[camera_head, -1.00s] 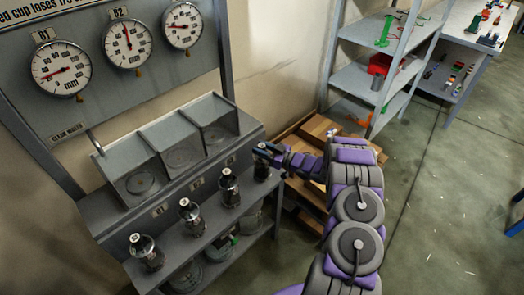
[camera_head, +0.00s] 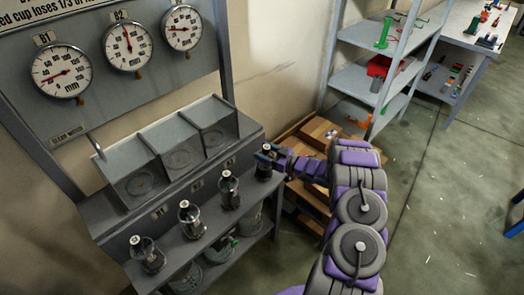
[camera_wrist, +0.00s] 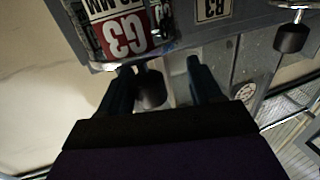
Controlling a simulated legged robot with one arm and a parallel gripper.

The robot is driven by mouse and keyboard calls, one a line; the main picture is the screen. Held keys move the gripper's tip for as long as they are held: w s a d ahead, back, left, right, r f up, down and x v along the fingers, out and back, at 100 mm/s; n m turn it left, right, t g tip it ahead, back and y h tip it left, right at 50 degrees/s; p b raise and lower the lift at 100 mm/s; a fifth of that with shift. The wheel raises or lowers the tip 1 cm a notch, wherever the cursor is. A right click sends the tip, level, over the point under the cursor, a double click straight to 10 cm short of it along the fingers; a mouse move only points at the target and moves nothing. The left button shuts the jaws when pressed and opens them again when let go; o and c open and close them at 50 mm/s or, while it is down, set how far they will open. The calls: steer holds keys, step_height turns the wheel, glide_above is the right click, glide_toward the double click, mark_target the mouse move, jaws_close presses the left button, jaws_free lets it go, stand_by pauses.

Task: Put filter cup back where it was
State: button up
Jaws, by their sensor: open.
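Several dark cups with metal necks and pale round tops stand in a row along the front ledge of the grey bench; three are the front one (camera_head: 147,254), the second (camera_head: 191,219) and the third (camera_head: 229,190). The rightmost cup (camera_head: 263,170) stands at the ledge's far end. My gripper (camera_head: 266,153) is at its upper part and partly hides it. In the wrist view my open gripper (camera_wrist: 160,75) has a dark rounded knob (camera_wrist: 151,90) between its fingers, nearer the left one. Whether the fingers touch it, I cannot tell. Which cup is the filter cup is unclear.
Behind the row are three grey bins (camera_head: 141,181) with round marks inside. Gauges (camera_head: 129,47) hang on the panel above. A lower shelf (camera_head: 218,262) holds round vessels. Cardboard boxes (camera_head: 318,132) stand right of the bench, close to my arm.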

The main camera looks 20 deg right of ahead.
steer(key=p+v, duration=0.2)
steer(key=v, duration=0.9)
steer(key=w+d+r+m+g+h, duration=0.2)
steer(key=w+d+r+h, duration=0.3)
steer(key=w+r+h, duration=0.35)
steer(key=s+a+r+m+g+h, duration=0.3)
steer(key=s+r+h, duration=0.35)
steer(key=r, duration=0.55)
steer(key=s+a+r+g+y, duration=0.1)
steer(key=s+a+g, duration=0.3)
steer(key=s+a, duration=0.5)
steer(key=s+a+r+m+g+y, duration=0.1)
steer(key=s+a+r+g+y, duration=0.1)
steer(key=s+a, duration=0.8)
steer(key=s+a+r+m+g+y, duration=0.1)
steer(key=s+a+g, duration=0.4)
steer(key=s, duration=1.8)
steer(key=a+r, duration=0.1)
steer(key=a, duration=0.3)
steer(key=shift+a+g+y, duration=0.25)
steer(key=shift+g+y, duration=0.05)
steer(key=shift+w, duration=0.1)
